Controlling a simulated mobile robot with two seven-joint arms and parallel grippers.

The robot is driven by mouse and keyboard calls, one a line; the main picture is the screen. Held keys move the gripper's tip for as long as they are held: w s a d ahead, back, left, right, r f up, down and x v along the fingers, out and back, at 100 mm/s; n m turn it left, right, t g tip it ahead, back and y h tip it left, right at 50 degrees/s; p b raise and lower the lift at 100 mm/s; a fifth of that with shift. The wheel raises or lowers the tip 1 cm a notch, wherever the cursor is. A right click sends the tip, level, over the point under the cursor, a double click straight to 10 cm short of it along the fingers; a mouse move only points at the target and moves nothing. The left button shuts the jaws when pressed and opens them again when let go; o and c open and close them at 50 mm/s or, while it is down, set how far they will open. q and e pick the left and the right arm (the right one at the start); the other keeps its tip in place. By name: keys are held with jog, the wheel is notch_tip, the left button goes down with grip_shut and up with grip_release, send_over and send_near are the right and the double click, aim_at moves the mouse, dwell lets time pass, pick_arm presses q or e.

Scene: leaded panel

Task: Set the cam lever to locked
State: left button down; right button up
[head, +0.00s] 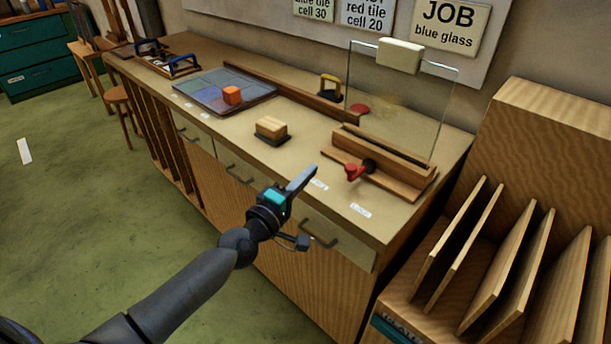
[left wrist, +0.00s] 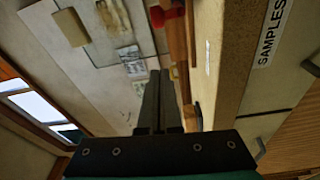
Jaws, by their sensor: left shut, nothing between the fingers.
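The cam lever (head: 354,173) is a red handle on a dark round pivot, on the front of a wooden clamp (head: 395,183) at the right end of the bench. The handle points left toward the bench's front edge. A clear glass pane (head: 395,105) stands upright in the clamp. My left gripper (head: 312,169) is shut and empty, left of the lever and apart from it. My right gripper is not in view.
Two small white labels, one of them here (head: 361,210), lie before the clamp. A wooden block (head: 271,126) on a dark base and a tiled panel (head: 212,88) with an orange cube (head: 232,95) are farther left. A slotted rack (head: 510,250) stands at the right.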

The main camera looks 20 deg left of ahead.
pick_arm(q)
jog(key=w, duration=0.2)
jog(key=w+d, duration=0.1)
jog(key=w, duration=0.2)
jog(key=w+b, duration=0.1)
jog(key=w, duration=0.1)
jog(key=shift+w+d+r, duration=0.15)
jog(key=shift+w, duration=0.2)
jog(key=s+d, duration=0.1)
jog(key=s+d+p, duration=0.1)
jog(key=d, duration=0.1)
jog(key=shift+f, duration=0.2)
jog(key=shift+s+d+f, duration=0.1)
jog(key=shift+d, duration=0.1)
jog(key=shift+p, duration=0.3)
jog(key=shift+s+d+n+y+p, duration=0.15)
jog(key=shift+n+y+p, duration=0.15)
jog(key=shift+p, duration=0.15)
jog(key=shift+d, duration=0.1)
jog(key=shift+s+y+p, duration=0.1)
jog(key=shift+y+p, duration=0.2)
jog(key=shift+y, duration=0.2)
